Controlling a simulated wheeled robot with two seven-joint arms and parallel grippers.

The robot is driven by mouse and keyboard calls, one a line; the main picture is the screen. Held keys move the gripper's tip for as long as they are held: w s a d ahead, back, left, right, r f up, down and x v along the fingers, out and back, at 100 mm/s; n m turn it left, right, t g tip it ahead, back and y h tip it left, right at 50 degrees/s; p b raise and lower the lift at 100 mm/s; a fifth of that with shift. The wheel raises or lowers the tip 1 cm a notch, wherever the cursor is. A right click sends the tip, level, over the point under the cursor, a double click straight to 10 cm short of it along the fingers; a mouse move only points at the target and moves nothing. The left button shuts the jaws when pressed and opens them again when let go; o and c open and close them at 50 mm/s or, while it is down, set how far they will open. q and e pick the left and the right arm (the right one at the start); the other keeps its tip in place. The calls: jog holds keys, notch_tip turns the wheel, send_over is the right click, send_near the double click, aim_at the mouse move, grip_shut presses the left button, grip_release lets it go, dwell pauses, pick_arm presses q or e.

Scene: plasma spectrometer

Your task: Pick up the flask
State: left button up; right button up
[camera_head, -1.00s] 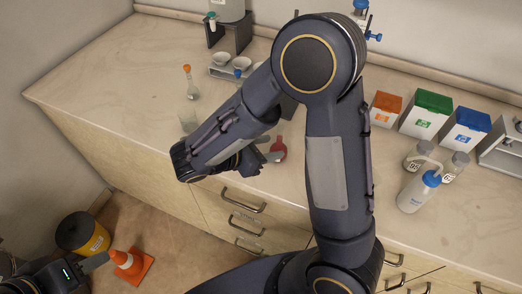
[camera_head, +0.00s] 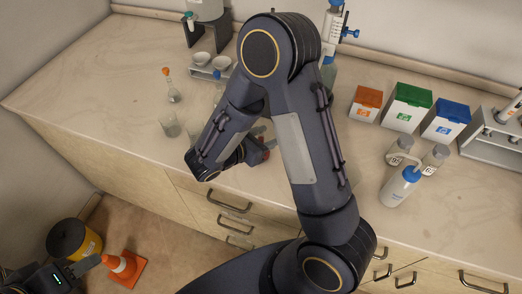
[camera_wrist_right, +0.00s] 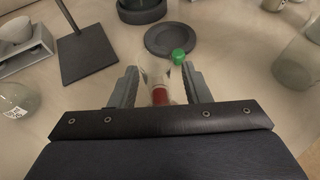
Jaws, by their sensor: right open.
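A glass flask with red in its lower part (camera_wrist_right: 157,88) stands between the two fingers of my right gripper (camera_wrist_right: 158,88) in the right wrist view. The fingers are open, one on each side; I cannot tell whether either touches the glass. In the head view my right gripper (camera_head: 262,148) is over the counter near its front edge, and only a little of the red shows beside it, the rest hidden by my arm. My left gripper (camera_head: 88,264) is low at the left, away from the counter; its jaw opening is unclear.
A green stopper (camera_wrist_right: 178,56) shows just beyond the flask. A dark round plate (camera_wrist_right: 172,38) and a stand base (camera_wrist_right: 88,55) lie past it. An orange-stoppered flask (camera_head: 172,90), a beaker (camera_head: 170,127) and a wash bottle (camera_head: 398,188) stand on the counter (camera_head: 95,85).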

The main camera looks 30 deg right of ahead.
grip_shut()
jog(key=shift+r, duration=0.1)
dwell(0.4)
